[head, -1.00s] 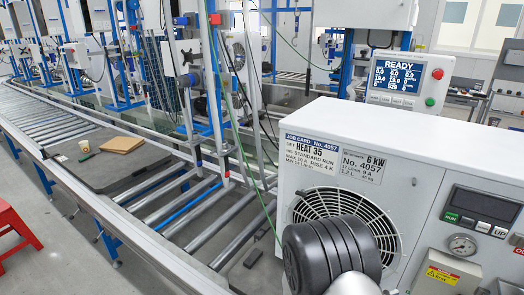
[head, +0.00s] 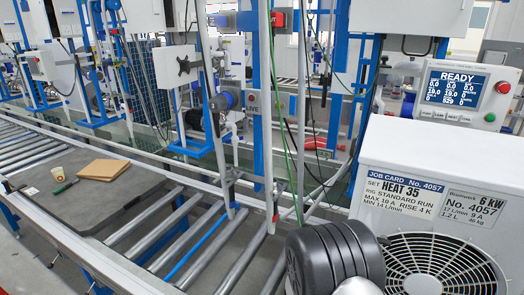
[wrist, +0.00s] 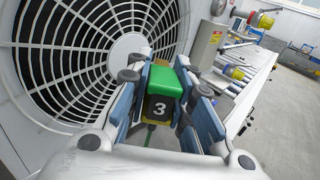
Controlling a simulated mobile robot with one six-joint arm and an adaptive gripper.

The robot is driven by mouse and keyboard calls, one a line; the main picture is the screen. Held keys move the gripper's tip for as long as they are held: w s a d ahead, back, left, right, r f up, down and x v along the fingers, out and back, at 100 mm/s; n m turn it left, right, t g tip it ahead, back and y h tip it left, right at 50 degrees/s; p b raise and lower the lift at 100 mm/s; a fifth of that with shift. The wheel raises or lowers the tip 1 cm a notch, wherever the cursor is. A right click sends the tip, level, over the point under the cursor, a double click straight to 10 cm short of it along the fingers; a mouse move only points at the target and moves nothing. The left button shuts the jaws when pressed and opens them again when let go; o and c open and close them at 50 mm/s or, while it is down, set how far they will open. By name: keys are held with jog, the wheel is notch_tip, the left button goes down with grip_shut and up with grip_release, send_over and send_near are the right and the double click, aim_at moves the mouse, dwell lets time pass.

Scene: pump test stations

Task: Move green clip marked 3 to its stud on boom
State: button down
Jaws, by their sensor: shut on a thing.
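The green clip (wrist: 166,78) shows in the wrist view, with a black face bearing a white 3 turned toward the camera. My gripper (wrist: 168,92) is shut on it, with blue-grey fingers on its left and right sides. A thin green line shows just below the clip. The clip and my gripper do not show in the head view. There, a green cable (head: 287,120) hangs down by pale upright poles in the middle. I cannot make out the boom or its stud for certain.
The white heater unit (head: 405,170) with its round fan grille (head: 432,270) stands at the right; the grille (wrist: 95,60) is close on the left in the wrist view. A roller conveyor (head: 205,235) carries a dark tray (head: 95,205). A display panel (head: 455,88) reads READY.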

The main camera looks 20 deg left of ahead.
jog(key=shift+d, duration=0.2)
jog(key=shift+a+r, duration=0.1)
jog(key=w+a+r+n+t+y+p, duration=0.2)
jog(key=w+a+r+y+p, duration=0.1)
jog(key=a+r+p, duration=0.65)
jog(key=w+a+r+n+t+y+p, duration=0.3)
jog(key=w+a+r+p, duration=0.1)
jog(key=a+r+p, duration=0.5)
jog(key=n+t+y+p, duration=0.2)
jog(key=n+y+p, duration=0.4)
jog(key=p, duration=0.8)
send_near(278, 106)
jog(key=m+y, duration=0.1)
jog(key=shift+s+d, duration=0.1)
jog(key=shift+s, duration=0.1)
jog(key=shift+w+d+p, duration=0.15)
jog(key=shift+w+p, duration=0.05)
jog(key=shift+w, duration=1.25)
jog(key=shift+w+d+p, duration=0.15)
jog(key=shift+w+p, duration=0.05)
jog(key=shift+w, duration=1.25)
jog(key=shift+b, duration=1.1)
jog(key=shift+w+b, duration=0.3)
jog(key=shift+w, duration=0.3)
